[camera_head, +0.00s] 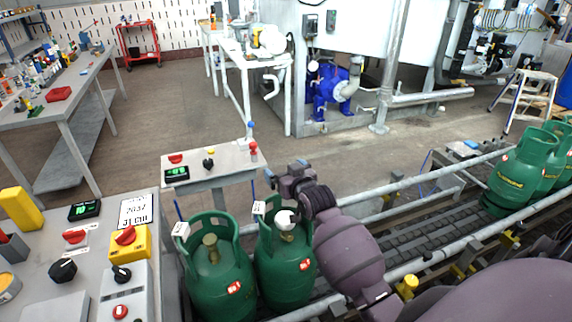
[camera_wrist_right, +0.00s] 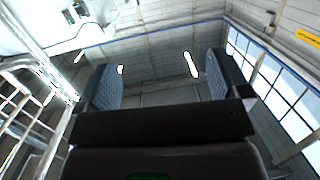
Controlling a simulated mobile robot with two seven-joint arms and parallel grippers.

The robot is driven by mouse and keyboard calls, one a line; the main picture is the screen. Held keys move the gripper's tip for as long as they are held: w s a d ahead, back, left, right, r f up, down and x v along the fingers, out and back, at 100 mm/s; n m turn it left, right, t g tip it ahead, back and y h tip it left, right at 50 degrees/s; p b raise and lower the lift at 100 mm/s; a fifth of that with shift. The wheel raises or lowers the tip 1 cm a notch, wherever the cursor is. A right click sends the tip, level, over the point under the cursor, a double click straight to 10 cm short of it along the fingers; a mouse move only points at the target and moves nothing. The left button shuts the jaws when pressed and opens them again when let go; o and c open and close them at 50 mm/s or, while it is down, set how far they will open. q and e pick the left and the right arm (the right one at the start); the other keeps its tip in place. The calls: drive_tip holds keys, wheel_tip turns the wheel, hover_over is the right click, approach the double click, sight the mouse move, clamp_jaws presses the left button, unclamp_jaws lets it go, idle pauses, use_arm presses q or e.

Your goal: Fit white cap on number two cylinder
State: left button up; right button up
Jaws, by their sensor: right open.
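A green cylinder (camera_head: 285,262) stands second from the left on the conveyor, with a white tag (camera_head: 259,208) too small to read for certain. The white cap (camera_head: 286,219) shows on top of its valve, inside the collar; I cannot tell whether it is fully seated. Another green cylinder (camera_head: 215,275) stands upright to its left with a bare brass valve. My right gripper (camera_head: 283,178) is above and behind the capped cylinder, apart from the cap. Its two fingers are spread and empty in the right wrist view (camera_wrist_right: 160,90). My left gripper is not in view.
A small control table (camera_head: 228,166) stands behind the cylinders. A control desk (camera_head: 60,265) with knobs and buttons is at the left front. Several more green cylinders (camera_head: 520,173) stand on the conveyor at right. Metal rails (camera_head: 455,178) run along the conveyor (camera_head: 400,233).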

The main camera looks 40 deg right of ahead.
drive_tip(key=shift+r, duration=0.85)
drive_tip(key=s+a+f+n+g, duration=0.1)
drive_tip(key=s+a+f, duration=0.2)
drive_tip(key=s+f, duration=0.4)
drive_tip(key=s+a+f+g+y, duration=0.1)
drive_tip(key=s+a+f, duration=0.3)
drive_tip(key=s, duration=0.8)
drive_tip(key=s+a+f+n+g+y, duration=0.1)
drive_tip(key=s+a+f+g, duration=0.1)
drive_tip(key=s+f, duration=0.7)
drive_tip(key=shift+s+a+f+n+g, duration=0.35)
drive_tip(key=shift+s+a, duration=0.35)
drive_tip(key=shift+s, duration=0.15)
